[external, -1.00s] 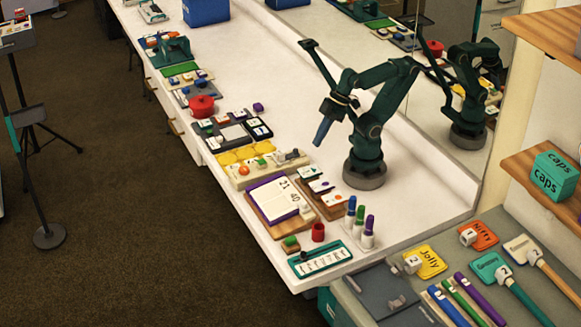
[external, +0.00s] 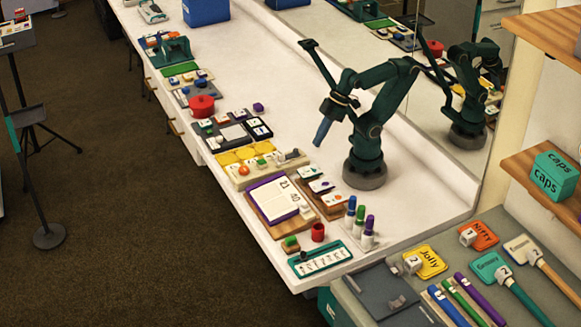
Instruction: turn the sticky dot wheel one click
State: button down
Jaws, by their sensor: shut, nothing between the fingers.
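My gripper (external: 321,133) hangs above the white counter (external: 290,120), in front of my arm. Its blue fingers are together and point down, with nothing seen between them. I cannot tell for sure which thing is the sticky dot wheel. A cream board (external: 250,168) with yellow round patches, an orange knob (external: 243,170) and a green knob (external: 261,161) lies left of and below my gripper in the picture. A red round, lidded thing (external: 201,105) stands farther back along the counter's front edge. My gripper is apart from both.
An open book (external: 280,198) lies on a wooden board near the front edge. Several capped markers (external: 361,220) stand upright near the counter's near end. A red cup (external: 318,232) and a teal tray (external: 319,259) are nearby. The counter's middle is clear. A mirror lines the back.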

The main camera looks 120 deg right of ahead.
jog(key=c, duration=0.7)
grip_release()
jog(key=shift+o, duration=1.3)
jog(key=w+d+r+m+t+h, duration=0.1)
jog(key=w+d+r+m, duration=0.1)
jog(key=w+r+m, duration=0.2)
jog(key=shift+w+d, duration=0.2)
jog(key=shift+w, duration=0.7)
jog(key=m+g+h, duration=0.2)
jog(key=m+g, duration=0.1)
jog(key=m, duration=0.2)
send_over(245, 168)
jog(key=s+a, duration=0.2)
jog(key=f, duration=1)
jog(key=shift+w, duration=0.25)
jog(key=shift+d+f, duration=0.1)
jog(key=shift+f, duration=0.2)
jog(key=shift+s+x, duration=0.2)
jog(key=shift+x, duration=2.25)
jog(key=shift+d, duration=0.1)
